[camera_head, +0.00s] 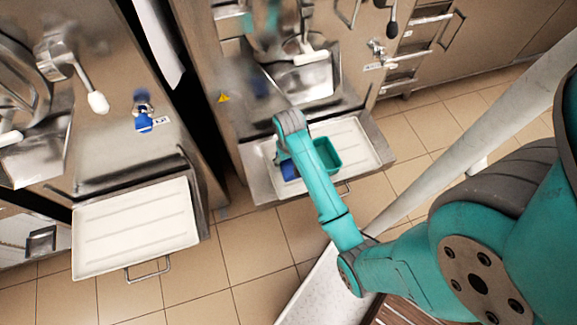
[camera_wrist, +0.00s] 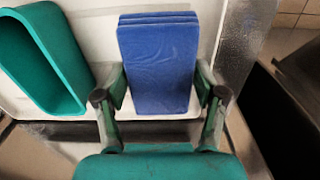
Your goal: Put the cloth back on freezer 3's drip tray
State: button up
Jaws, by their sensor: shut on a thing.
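A folded blue cloth (camera_wrist: 158,50) sits between the two fingers of my gripper (camera_wrist: 161,84) in the wrist view, and the gripper is shut on its sides. The cloth shows as a small blue patch (camera_head: 289,170) in the head view, partly hidden by my arm. It is over the left part of the white drip tray (camera_head: 352,138) of the middle freezer. I cannot tell whether it rests on the tray or hangs just above it. My fingers are hidden behind my arm in the head view. I cannot read the freezer's number.
A green open container (camera_head: 327,154) stands on the same tray, right of the cloth; in the wrist view the container (camera_wrist: 48,60) is on the left. The left freezer has an empty white drip tray (camera_head: 135,228). Tiled floor (camera_head: 250,247) lies clear in front.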

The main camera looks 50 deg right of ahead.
aim_at(289, 168)
jog(key=shift+f, duration=2)
jog(key=o, duration=1.2)
